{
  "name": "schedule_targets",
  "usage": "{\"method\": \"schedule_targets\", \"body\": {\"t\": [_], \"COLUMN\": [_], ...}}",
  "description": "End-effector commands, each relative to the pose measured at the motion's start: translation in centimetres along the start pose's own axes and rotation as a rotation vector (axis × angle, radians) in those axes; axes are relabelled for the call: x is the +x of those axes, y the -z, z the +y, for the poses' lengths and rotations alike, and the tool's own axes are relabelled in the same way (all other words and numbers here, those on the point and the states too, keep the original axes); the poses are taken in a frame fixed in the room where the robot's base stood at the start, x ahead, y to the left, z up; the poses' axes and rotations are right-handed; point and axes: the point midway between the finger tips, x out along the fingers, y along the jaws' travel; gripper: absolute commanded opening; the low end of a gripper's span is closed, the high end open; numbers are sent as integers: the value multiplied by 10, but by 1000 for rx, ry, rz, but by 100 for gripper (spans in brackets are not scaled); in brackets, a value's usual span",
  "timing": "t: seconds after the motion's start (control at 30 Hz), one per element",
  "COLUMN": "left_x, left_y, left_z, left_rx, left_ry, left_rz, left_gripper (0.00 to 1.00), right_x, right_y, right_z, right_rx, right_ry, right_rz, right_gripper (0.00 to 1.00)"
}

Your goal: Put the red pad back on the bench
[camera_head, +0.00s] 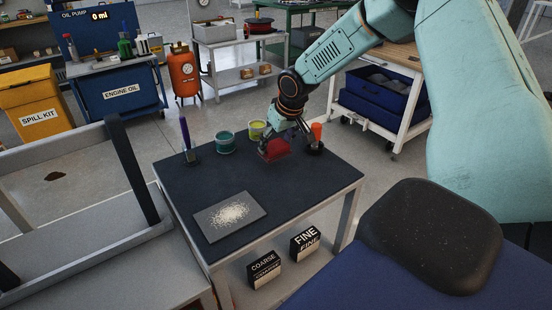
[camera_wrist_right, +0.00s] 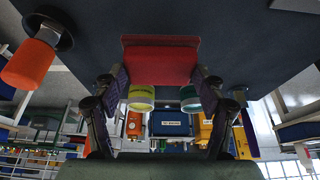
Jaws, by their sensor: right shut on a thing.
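The red pad (camera_head: 273,149) is held in my right gripper (camera_head: 284,140) over the back part of the dark-topped bench (camera_head: 290,187). In the right wrist view the red pad (camera_wrist_right: 160,62) sits between the two fingers of my right gripper (camera_wrist_right: 160,85), which are shut on its sides. The pad is very close to the bench top; I cannot tell whether it touches it. My left gripper is not in view.
An orange-topped item (camera_head: 316,132) stands close right of the gripper. A yellow-green tin (camera_head: 257,130), a teal tin (camera_head: 225,142) and a purple-handled tool (camera_head: 186,138) stand along the back left. A grey plate with pale grains (camera_head: 231,215) lies front left. The bench's right front is clear.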

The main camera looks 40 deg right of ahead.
Motion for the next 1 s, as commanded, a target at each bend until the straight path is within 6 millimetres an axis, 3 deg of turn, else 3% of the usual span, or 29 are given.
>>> {"method": "schedule_targets", "body": {"t": [0.4, 0.6, 0.63, 0.87, 1.0], "left_x": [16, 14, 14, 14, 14], "left_y": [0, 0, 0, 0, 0], "left_z": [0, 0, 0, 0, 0], "left_rx": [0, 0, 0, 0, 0], "left_ry": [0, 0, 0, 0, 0], "left_rz": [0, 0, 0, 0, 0], "left_gripper": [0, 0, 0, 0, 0], "right_x": [40, 40, 40, 40, 40], "right_y": [-17, -17, -17, -17, -16], "right_z": [0, 0, 0, 0, 0], "right_rx": [0, 0, 0, 0, 0], "right_ry": [-1, 0, 0, 0, 0], "right_rz": [0, 1, 0, 1, 1], "right_gripper": [46, 42, 73, 92, 94]}}
